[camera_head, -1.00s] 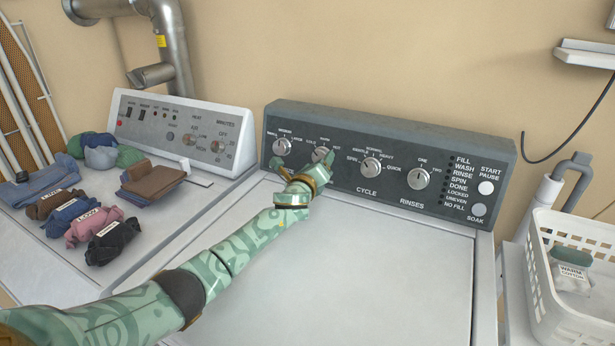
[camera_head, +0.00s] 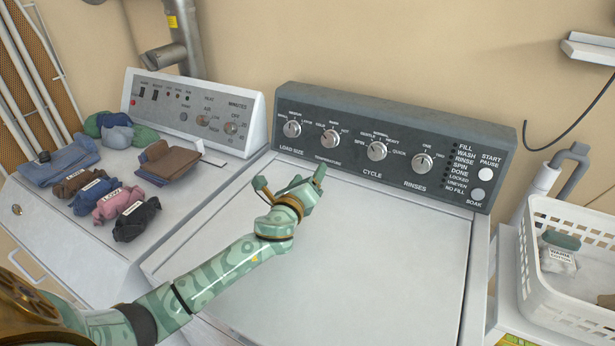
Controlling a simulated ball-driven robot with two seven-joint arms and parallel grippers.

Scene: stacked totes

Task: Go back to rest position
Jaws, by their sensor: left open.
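My left gripper (camera_head: 291,184) is open and empty. It hovers over the rear left of the washer lid (camera_head: 345,255), in front of the control panel (camera_head: 390,150) and apart from its knobs. My green patterned left arm comes in from the lower left. The temperature knob (camera_head: 330,139) is now in full view, with the load size knob (camera_head: 292,129) to its left and the cycle knob (camera_head: 377,151) to its right. My right gripper is not in the picture.
A dryer on the left has its own panel (camera_head: 190,112) and carries folded and rolled clothes (camera_head: 118,203). A white basket (camera_head: 570,290) with a labelled bundle stands at the right. A grey pipe (camera_head: 562,170) rises behind it. The lid's right part is clear.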

